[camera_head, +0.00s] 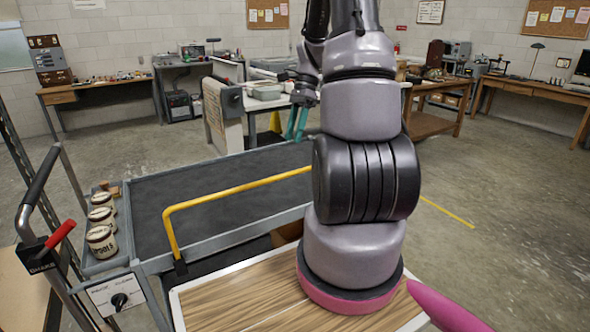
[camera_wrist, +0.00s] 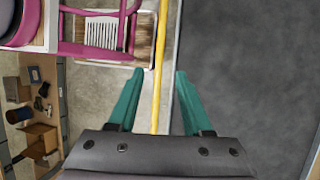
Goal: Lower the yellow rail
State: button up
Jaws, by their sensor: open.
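The yellow rail (camera_head: 235,189) stands raised along the near long side of the grey cart (camera_head: 215,240). Its left end bends down to a dark bracket at the cart's edge; its right part is hidden behind my arm. My gripper (camera_head: 297,122) has teal fingers, open and pointing down over the cart in the head view. In the wrist view the yellow rail (camera_wrist: 158,60) runs lengthwise through the gap between the open fingers of my gripper (camera_wrist: 159,80). Neither finger visibly touches it. I cannot tell the height gap between fingers and rail.
Several labelled jars (camera_head: 102,240) stand in a side tray at the cart's left end. A red brake lever (camera_head: 60,234) and a knob panel (camera_head: 118,299) are near the push handle. The cart's dark top (camera_head: 250,180) is bare. Workbenches line the back walls.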

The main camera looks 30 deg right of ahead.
jog(key=x, duration=1)
jog(key=shift+s+a+f, duration=0.1)
jog(key=shift+a+f, duration=0.05)
jog(key=shift+f, duration=0.1)
grip_shut()
dwell(1.0)
